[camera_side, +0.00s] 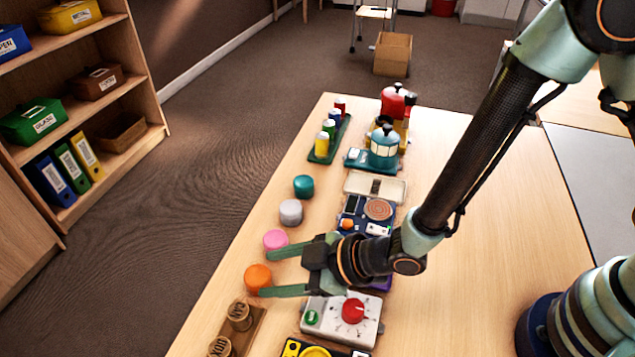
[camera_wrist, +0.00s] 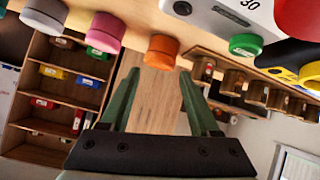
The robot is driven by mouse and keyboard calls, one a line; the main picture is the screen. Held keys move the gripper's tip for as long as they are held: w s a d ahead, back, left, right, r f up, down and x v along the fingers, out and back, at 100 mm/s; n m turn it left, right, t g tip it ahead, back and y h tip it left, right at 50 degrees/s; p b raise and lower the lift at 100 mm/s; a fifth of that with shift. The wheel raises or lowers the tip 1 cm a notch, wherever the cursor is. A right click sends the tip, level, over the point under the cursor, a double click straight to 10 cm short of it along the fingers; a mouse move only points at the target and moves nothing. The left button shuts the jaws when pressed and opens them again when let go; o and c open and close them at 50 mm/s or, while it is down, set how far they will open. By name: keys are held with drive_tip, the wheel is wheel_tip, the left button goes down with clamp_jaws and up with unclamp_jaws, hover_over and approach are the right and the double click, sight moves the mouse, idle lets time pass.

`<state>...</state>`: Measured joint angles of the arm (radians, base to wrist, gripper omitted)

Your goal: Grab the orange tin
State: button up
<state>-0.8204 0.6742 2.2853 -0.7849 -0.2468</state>
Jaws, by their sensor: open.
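The orange tin (camera_side: 258,278) is a short round tin standing on the wooden table in the side view. My gripper (camera_side: 268,272) is open, its two green fingers spread and pointing left. The lower fingertip is close by the orange tin's lower right side; I cannot tell whether they touch. The upper fingertip is beside the pink tin (camera_side: 275,240). In the wrist view the orange tin (camera_wrist: 161,51) appears beyond the tips of my open gripper (camera_wrist: 158,80), roughly centred between them. Nothing is held between the fingers.
A grey tin (camera_side: 291,212) and a teal tin (camera_side: 303,186) continue the row. A white device with a red knob (camera_side: 340,318) lies right of the lower finger. Cork-coloured cylinders (camera_side: 240,315) stand nearer the camera. The table's left edge is close to the tins.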

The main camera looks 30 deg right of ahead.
sight(259, 276)
drive_tip(key=shift+f+x, duration=0.25)
drive_tip(key=shift+x, duration=2.35)
drive_tip(key=shift+d, duration=0.15)
clamp_jaws()
drive_tip(key=shift+r, duration=0.2)
